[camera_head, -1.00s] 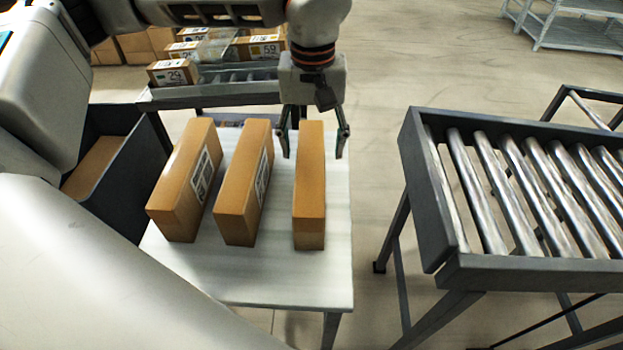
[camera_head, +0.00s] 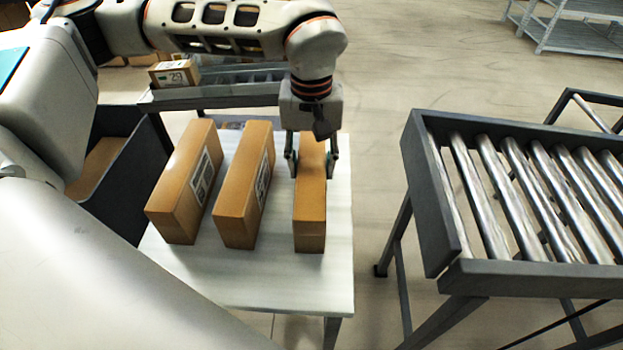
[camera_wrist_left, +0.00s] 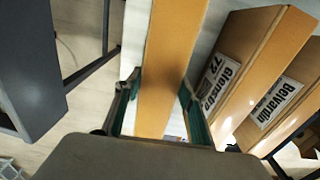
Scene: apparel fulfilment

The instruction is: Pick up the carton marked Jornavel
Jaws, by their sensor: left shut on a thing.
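Three upright brown cartons stand in a row on a white table (camera_head: 250,285). My left gripper (camera_head: 312,172) is shut on the narrow right-hand carton (camera_head: 310,225), one finger on each side near its far end. This carton still appears to stand on the table. In the left wrist view the held carton (camera_wrist_left: 170,60) shows a bare top and no label, so I cannot read its name. The middle carton (camera_head: 240,195) and left carton (camera_head: 180,190) carry white labels. My right gripper is not in view.
A roller conveyor (camera_head: 435,195) stands to the right, apart from the table across a floor gap. A dark bin (camera_head: 125,190) is at the table's left. Behind is another rack (camera_head: 215,95) with a labelled carton (camera_head: 175,74). The table's front part is clear.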

